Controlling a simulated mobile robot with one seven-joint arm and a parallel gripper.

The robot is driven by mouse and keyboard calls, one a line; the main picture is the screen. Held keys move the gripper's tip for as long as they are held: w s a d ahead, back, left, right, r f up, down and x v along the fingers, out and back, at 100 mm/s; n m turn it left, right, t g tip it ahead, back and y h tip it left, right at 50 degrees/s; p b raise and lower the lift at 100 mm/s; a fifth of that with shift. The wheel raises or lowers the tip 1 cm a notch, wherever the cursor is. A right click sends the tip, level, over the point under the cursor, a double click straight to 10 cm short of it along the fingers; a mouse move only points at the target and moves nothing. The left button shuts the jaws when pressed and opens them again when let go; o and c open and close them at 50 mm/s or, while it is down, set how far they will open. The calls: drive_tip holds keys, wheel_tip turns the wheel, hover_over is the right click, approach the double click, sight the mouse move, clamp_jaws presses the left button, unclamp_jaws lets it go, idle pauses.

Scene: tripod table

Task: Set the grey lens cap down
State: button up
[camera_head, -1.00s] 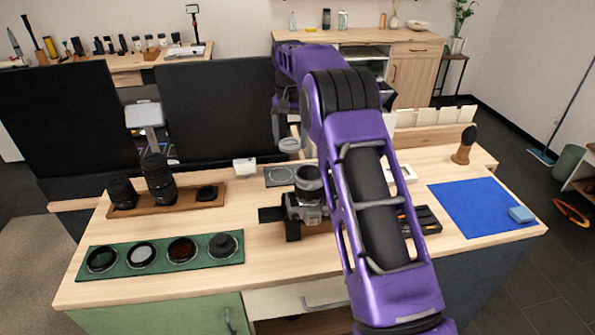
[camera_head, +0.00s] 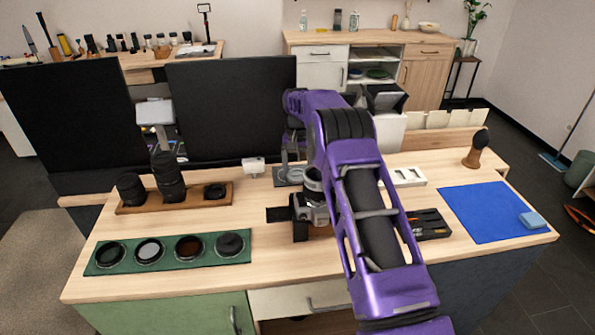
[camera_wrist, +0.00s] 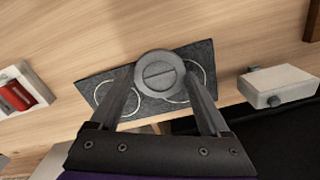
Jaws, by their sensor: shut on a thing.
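The grey lens cap (camera_wrist: 159,72) is a round disc with a slot-like line across its middle. My gripper (camera_wrist: 160,84) is shut on it, one finger on each side. Below it is a dark grey mat (camera_wrist: 134,105) with pale ring outlines; the cap covers the mat's middle, between two rings. Whether the cap touches the mat or hangs just above it I cannot tell. In the head view the mat (camera_head: 281,182) lies behind the camera (camera_head: 312,213), and my gripper (camera_head: 289,168) is over it, partly hidden by my arm.
A small white box (camera_head: 254,165) stands just left of the mat, also in the wrist view (camera_wrist: 280,86). A white tray (camera_head: 408,177) lies to the right. A wooden lens tray (camera_head: 200,201), green filter mat (camera_head: 170,262) and blue cloth (camera_head: 482,210) lie farther off.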

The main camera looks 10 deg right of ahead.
sight(297, 174)
drive_tip(key=shift+f, duration=0.25)
drive_tip(key=shift+f, duration=0.15)
drive_tip(key=o, duration=1.3)
wheel_tip(297, 174, up, 13)
drive_tip(key=shift+f+p, duration=0.2)
drive_tip(key=shift+p, duration=0.25)
